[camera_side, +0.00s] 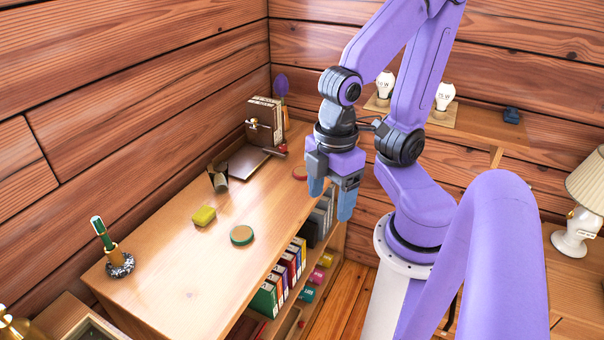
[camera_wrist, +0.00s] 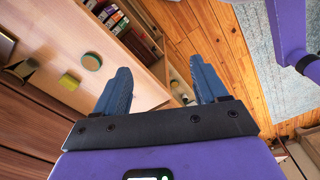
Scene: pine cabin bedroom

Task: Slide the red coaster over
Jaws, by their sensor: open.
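The red coaster (camera_side: 300,173) lies flat near the back right edge of the wooden shelf top, just left of my gripper in the side view. Only part of it is easy to make out, and I cannot find it in the wrist view. My gripper (camera_side: 330,202) hangs above the shelf's right edge, pointing down, with its blue fingers apart and nothing between them. In the wrist view my gripper (camera_wrist: 160,88) also shows its fingers spread, over the shelf edge and the floor.
A green round coaster (camera_side: 242,235), a yellow block (camera_side: 204,216) and a dark cup (camera_side: 218,180) stand on the shelf top (camera_side: 190,280). A laptop-like tray (camera_side: 247,161) and a book box (camera_side: 264,120) are at the back. A pen holder (camera_side: 119,264) stands front left.

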